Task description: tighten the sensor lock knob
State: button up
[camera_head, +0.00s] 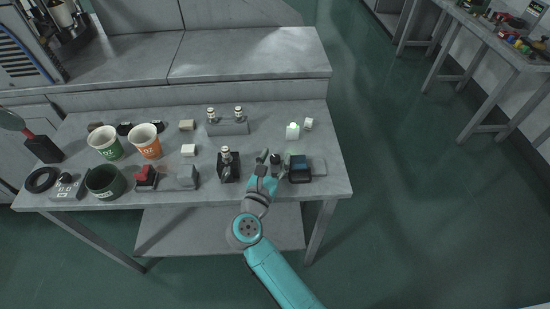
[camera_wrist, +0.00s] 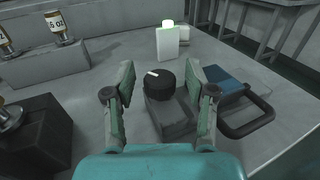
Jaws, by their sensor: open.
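The black knob (camera_wrist: 160,88) with a white pointer line sits upright on a grey block (camera_wrist: 172,118) in the middle of the wrist view. In the head view the knob (camera_head: 275,158) is a small dark round thing at the tip of my gripper (camera_head: 268,160). My gripper (camera_wrist: 161,78) is open, with one finger on each side of the knob in the wrist view. A gap shows between each finger and the knob. Whether the fingertips are level with the knob cannot be told.
A dark-blue device (camera_head: 299,169) with a black handle lies right of the block. A white bottle (camera_wrist: 168,42) stands behind. A dark block (camera_head: 229,167) with a metal fitting stands left. Cups (camera_head: 146,141), a rack of small bottles (camera_head: 228,128) and other pieces fill the table's left.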

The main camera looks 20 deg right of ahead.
grip_shut()
jog(key=shift+w+a+m+g+h, duration=0.1)
jog(key=shift+w+m+g+h, duration=0.05)
jog(key=shift+m+g+h, duration=2.15)
jog(key=shift+m+g, duration=0.1)
jog(key=shift+g, duration=0.6)
grip_release()
